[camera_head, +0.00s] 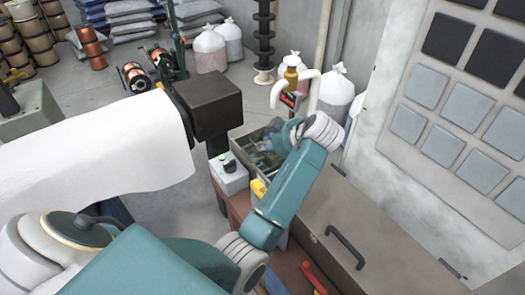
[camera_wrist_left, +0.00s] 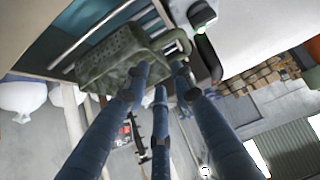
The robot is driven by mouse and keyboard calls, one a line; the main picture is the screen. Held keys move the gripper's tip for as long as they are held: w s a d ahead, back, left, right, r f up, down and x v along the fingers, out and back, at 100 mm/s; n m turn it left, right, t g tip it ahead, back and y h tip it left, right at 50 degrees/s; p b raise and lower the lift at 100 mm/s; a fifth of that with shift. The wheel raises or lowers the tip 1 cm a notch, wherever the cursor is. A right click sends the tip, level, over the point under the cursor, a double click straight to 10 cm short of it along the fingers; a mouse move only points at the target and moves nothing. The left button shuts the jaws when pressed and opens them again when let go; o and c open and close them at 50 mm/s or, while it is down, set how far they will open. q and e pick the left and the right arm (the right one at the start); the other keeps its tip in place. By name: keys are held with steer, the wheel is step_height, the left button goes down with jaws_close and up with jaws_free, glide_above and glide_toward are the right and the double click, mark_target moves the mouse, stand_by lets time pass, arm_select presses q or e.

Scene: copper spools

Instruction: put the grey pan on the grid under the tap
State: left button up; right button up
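My left arm reaches over a grey open-topped bin (camera_head: 242,152), with its gripper (camera_head: 272,146) small and partly hidden by the wrist. In the left wrist view, the fingers of my left gripper (camera_wrist_left: 160,72) stand apart, their tips close to a mottled grey-green, box-like thing (camera_wrist_left: 122,55). I cannot tell whether they touch it or whether it is the grey pan. Pale parallel bars (camera_wrist_left: 105,33) lie behind it; I cannot tell if they are the grid. A brass upright piece (camera_head: 291,75) stands among white pipes behind the bin. My right gripper is not in view.
A pale box with a dark knob (camera_head: 229,177) stands left of the bin. A brown lid with a dark handle (camera_head: 345,246) lies in front. White sacks (camera_head: 336,93) and a panelled wall (camera_head: 440,110) bound the back and right. Copper spools (camera_head: 135,77) stand far left.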

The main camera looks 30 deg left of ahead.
arm_select(q)
steer(key=b+v, duration=0.1)
steer(key=v, duration=0.5)
steer(key=shift+b, duration=0.35)
steer(key=shift+s+d, duration=0.1)
steer(key=shift+d, duration=0.05)
